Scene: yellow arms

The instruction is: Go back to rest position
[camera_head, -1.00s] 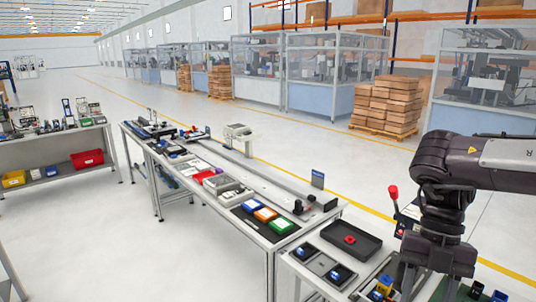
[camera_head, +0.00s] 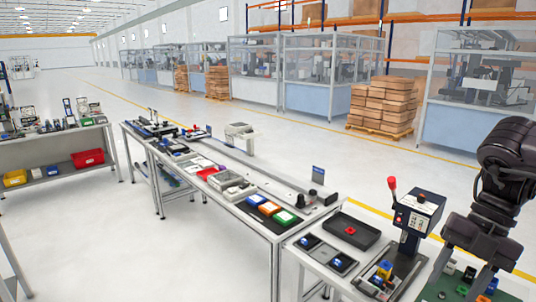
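My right gripper (camera_head: 464,276) hangs from the dark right arm at the right edge of the head view, pointing down over the front right table. Its two fingers look spread apart, with no object seen held between them. Small coloured parts (camera_head: 487,277) on a green mat show below and behind it. My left arm and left gripper are not in view.
A press-like device with a red-knobbed lever (camera_head: 418,212) stands beside my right gripper. A black tray (camera_head: 365,236) holds a red part (camera_head: 350,230). A long table (camera_head: 262,228) with several bins runs behind. The floor (camera_head: 100,230) at left is clear.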

